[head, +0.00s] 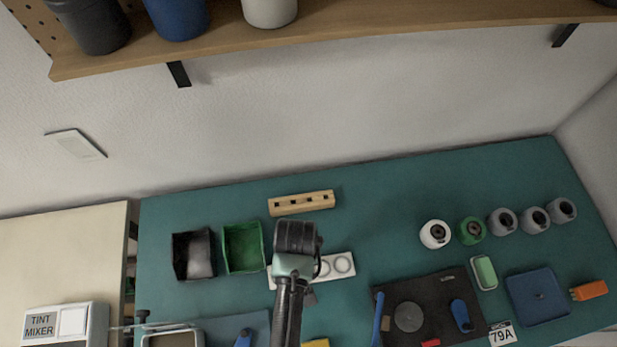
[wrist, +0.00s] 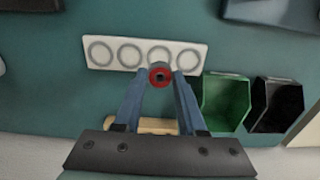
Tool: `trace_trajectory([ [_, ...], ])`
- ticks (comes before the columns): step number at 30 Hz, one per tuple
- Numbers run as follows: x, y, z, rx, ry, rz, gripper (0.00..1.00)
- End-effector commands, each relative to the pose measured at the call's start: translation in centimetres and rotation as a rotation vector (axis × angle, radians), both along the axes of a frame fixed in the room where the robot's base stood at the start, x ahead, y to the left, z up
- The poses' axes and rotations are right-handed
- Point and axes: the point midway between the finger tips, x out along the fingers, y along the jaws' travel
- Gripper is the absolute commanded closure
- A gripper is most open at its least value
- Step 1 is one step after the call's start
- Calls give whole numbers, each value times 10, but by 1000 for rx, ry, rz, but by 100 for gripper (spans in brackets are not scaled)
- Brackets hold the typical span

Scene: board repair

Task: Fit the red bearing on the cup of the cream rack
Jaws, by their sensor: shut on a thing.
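The red bearing (wrist: 160,75) is a small ring with a dark centre, held between the tips of my gripper's two blue fingers (wrist: 160,78). The cream rack (wrist: 104,52) is a pale strip with a row of several round cups. In the wrist view the bearing overlaps the rack's lower edge, just below the third cup from the left (wrist: 159,56). I cannot tell its height above the rack. In the head view my arm hides the bearing and the left part of the rack (head: 351,273); two cups show to the right.
A wooden block with square holes (head: 301,203) lies behind. A green bin (head: 243,248) and a black bin (head: 193,256) stand to the left. Several rollers (head: 435,234) and a dark mat with tools (head: 440,292) are to the right. The teal bench between the block and rollers is clear.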

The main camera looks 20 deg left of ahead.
Motion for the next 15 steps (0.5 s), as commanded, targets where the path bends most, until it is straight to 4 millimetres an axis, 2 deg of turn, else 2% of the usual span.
trace_trajectory([
  [8,-2,1,-10,0,0,12,100],
  [15,-2,1,-28,0,0,11,100],
])
